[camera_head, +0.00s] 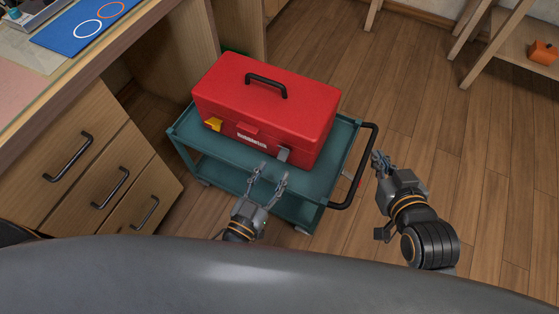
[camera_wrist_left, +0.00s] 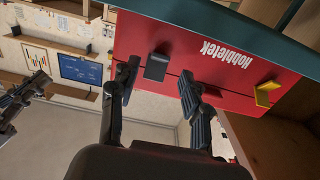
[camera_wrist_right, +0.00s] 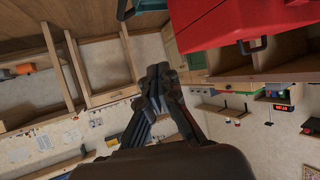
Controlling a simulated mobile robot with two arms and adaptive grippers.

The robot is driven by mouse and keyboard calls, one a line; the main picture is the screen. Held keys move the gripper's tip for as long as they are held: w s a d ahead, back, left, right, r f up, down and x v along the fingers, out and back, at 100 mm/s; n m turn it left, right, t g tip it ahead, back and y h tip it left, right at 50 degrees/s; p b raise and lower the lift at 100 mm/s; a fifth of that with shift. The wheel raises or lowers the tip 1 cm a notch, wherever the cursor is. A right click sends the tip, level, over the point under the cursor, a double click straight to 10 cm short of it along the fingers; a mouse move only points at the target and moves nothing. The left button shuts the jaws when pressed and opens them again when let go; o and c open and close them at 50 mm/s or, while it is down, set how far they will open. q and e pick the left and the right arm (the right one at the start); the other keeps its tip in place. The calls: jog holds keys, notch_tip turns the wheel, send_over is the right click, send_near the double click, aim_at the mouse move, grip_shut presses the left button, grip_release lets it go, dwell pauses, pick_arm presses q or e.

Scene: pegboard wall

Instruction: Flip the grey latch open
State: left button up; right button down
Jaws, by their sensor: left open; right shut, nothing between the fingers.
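The red toolbox (camera_head: 270,105) stands with its lid down on a teal cart. The grey latch (camera_head: 283,155) is on its front face near the right end; it also shows in the left wrist view (camera_wrist_left: 157,67). I cannot tell how far it is tilted. A yellow latch (camera_head: 214,124) sits near the left end of the same face and sticks outward. My left gripper (camera_head: 273,171) is open and empty in front of the grey latch, its fingers appearing on either side of it in the left wrist view, apparently without contact. My right gripper (camera_head: 380,158) is shut and empty, right of the cart.
The teal cart (camera_head: 215,168) has a black push handle (camera_head: 361,170) between the toolbox and my right gripper. A wooden drawer cabinet (camera_head: 85,160) stands close on the left. Open wooden floor (camera_head: 430,110) lies to the right, with shelving beyond.

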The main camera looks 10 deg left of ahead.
aim_at(281, 159)
pick_arm(q)
jog(key=shift+b+x, duration=0.35)
jog(key=shift+x, duration=2.05)
pick_arm(e)
jog(key=shift+w+a+r+t+y, duration=0.2)
jog(key=shift+w+r+t, duration=0.2)
jog(key=shift+r, duration=0.25)
jog(key=shift+w+a+r+t+y, duration=0.2)
jog(key=shift+w+r+t, duration=0.15)
jog(key=shift+r, duration=0.35)
jog(key=shift+w+a+r+t+y, duration=0.1)
jog(key=shift+w+a+r+t, duration=0.15)
jog(key=shift+r+t, duration=0.3)
jog(key=shift+r, duration=0.1)
pick_arm(q)
grip_shut()
